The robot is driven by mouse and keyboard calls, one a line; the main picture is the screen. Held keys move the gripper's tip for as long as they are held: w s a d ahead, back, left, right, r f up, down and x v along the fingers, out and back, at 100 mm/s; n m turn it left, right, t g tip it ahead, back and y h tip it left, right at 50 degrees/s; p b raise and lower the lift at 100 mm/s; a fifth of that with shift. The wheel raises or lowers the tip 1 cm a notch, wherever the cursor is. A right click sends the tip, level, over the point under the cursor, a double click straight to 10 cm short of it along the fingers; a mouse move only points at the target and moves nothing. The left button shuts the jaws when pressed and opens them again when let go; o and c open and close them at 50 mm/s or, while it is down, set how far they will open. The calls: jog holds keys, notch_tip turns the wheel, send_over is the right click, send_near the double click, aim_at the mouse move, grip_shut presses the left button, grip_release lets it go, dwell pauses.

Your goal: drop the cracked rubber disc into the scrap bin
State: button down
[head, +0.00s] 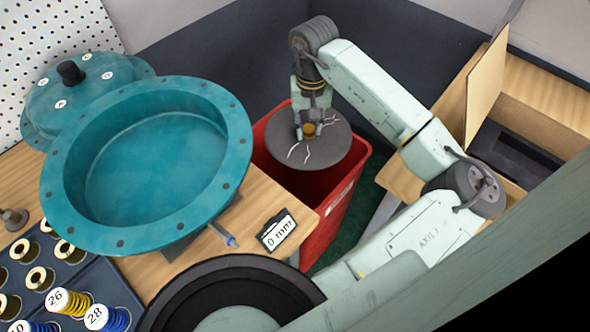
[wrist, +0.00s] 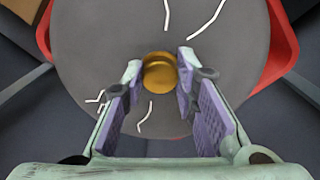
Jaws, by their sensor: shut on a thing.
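The cracked rubber disc (head: 322,150) is dark grey and round, with white crack lines and a brass centre piece. It also shows in the wrist view (wrist: 105,45), filling much of the picture. My gripper (head: 309,131) is shut on the brass piece at the disc's centre; in the wrist view its two fingers (wrist: 160,80) stand on either side of that piece. The red scrap bin (head: 337,205) stands at the table's right edge. The disc is over the bin's opening and hides most of it. Red rim parts (wrist: 282,45) show beside the disc in the wrist view.
A teal open housing (head: 232,190) stands on the wooden table left of the bin, with a teal lid (head: 40,110) behind it. A "0 mm" display (head: 277,231) sits near the table edge. A dark tray (head: 95,275) holds rings and springs. A wooden box stands right.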

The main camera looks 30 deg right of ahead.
jog(key=shift+f, duration=0.15)
jog(key=c, duration=1.2)
grip_release()
notch_tip(320, 180, up, 12)
